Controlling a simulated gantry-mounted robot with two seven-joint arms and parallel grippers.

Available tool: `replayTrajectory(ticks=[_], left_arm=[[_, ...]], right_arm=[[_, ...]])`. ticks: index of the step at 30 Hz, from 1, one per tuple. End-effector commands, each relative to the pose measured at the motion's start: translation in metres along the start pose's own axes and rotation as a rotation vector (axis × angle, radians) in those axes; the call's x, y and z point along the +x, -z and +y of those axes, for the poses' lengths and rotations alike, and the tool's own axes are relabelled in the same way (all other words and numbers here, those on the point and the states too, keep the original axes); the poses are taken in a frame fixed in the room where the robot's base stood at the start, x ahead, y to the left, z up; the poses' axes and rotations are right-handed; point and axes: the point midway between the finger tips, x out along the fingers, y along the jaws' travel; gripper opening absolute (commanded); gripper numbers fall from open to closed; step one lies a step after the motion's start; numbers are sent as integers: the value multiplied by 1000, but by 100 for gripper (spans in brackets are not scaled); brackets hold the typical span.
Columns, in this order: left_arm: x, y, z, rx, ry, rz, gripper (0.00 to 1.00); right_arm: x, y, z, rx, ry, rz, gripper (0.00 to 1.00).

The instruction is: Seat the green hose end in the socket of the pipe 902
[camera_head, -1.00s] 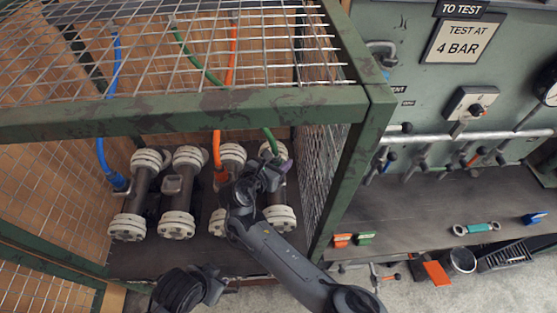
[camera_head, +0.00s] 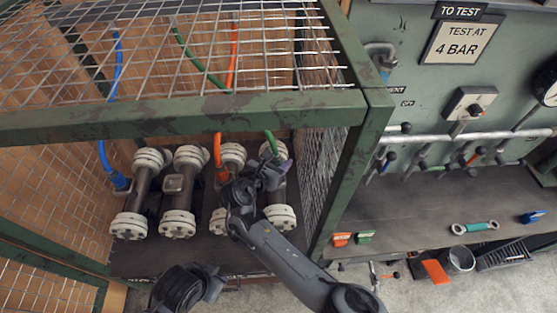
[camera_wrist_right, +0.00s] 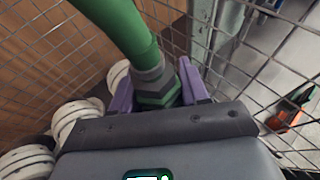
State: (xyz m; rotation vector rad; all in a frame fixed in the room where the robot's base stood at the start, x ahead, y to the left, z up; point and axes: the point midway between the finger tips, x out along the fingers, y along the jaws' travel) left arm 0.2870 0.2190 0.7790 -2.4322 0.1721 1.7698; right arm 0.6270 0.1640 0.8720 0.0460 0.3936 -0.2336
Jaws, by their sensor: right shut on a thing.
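The green hose (camera_head: 270,140) comes down through the cage top. Its end, a grey collar with a green hex part (camera_wrist_right: 156,82), sits between the purple fingers of my right gripper (camera_head: 274,170), which is shut on it. My right gripper is over the rightmost flanged pipe (camera_head: 281,217), and my arm hides that pipe's middle and socket. Whether the hose end touches the socket cannot be seen. No number 902 is readable on any pipe. My left gripper (camera_head: 208,280) is low in front of the cage, dark and apart from the pipes; its jaws are unclear.
Several white-flanged pipes lie side by side in the cage. A blue hose (camera_head: 104,155) and an orange hose (camera_head: 218,150) run to other pipes. The green cage beam (camera_head: 180,118) and right post (camera_head: 350,180) frame the opening. The bench (camera_head: 420,205) at right is mostly clear.

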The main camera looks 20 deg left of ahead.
Motion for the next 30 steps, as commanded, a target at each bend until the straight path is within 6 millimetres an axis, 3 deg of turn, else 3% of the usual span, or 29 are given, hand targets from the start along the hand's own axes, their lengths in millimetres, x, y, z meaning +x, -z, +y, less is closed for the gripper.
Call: replayTrajectory(ticks=[30], left_arm=[[-1,0,-1,4,3,-1,35]], right_arm=[[3,7,0,0,0,-2,2]])
